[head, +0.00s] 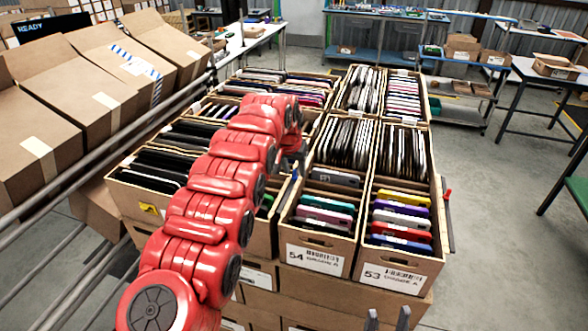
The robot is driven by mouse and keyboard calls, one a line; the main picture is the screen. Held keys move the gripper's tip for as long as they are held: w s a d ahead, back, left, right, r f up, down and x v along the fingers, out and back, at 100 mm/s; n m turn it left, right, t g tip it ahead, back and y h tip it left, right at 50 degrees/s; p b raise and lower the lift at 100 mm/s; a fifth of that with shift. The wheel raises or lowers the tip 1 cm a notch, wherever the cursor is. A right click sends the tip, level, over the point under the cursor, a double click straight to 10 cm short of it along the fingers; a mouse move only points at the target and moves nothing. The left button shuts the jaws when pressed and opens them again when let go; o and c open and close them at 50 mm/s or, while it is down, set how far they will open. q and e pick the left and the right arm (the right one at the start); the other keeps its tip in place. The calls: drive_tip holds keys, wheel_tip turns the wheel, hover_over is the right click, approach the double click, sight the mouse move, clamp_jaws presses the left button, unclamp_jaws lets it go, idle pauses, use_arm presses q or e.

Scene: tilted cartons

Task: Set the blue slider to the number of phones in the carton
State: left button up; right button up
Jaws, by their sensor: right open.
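Open cartons hold rows of phones and devices upright. The carton labelled 54 (316,258) holds several coloured phones at its front, and the carton labelled 53 (396,275) beside it holds several more. I cannot make out a blue slider. My red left arm reaches across the cartons from the bottom. My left gripper (291,160) is at its far end, mostly hidden behind the arm, over the middle cartons. My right gripper (388,316) shows only two grey fingertips at the bottom edge, apart and empty, in front of carton 53.
Tilted closed cartons (92,98) rest on a metal rack at the left, with grey rails (100,160) beside my arm. A small red piece (447,194) stands at the right side of carton 53. Workbenches (378,55) stand behind. The floor (500,230) at right is clear.

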sight(294, 170)
use_arm(q)
drive_tip(key=shift+s+a+r, duration=0.1)
drive_tip(key=shift+r, duration=0.05)
drive_tip(key=shift+a+b, duration=0.1)
drive_tip(key=shift+b, duration=0.3)
drive_tip(key=b+v, duration=0.2)
drive_tip(key=b, duration=0.1)
drive_tip(key=shift+b+v, duration=0.65)
drive_tip(key=shift+v, duration=0.45)
drive_tip(key=p+v, duration=0.2)
drive_tip(key=v, duration=1.1)
drive_tip(key=shift+d, duration=0.2)
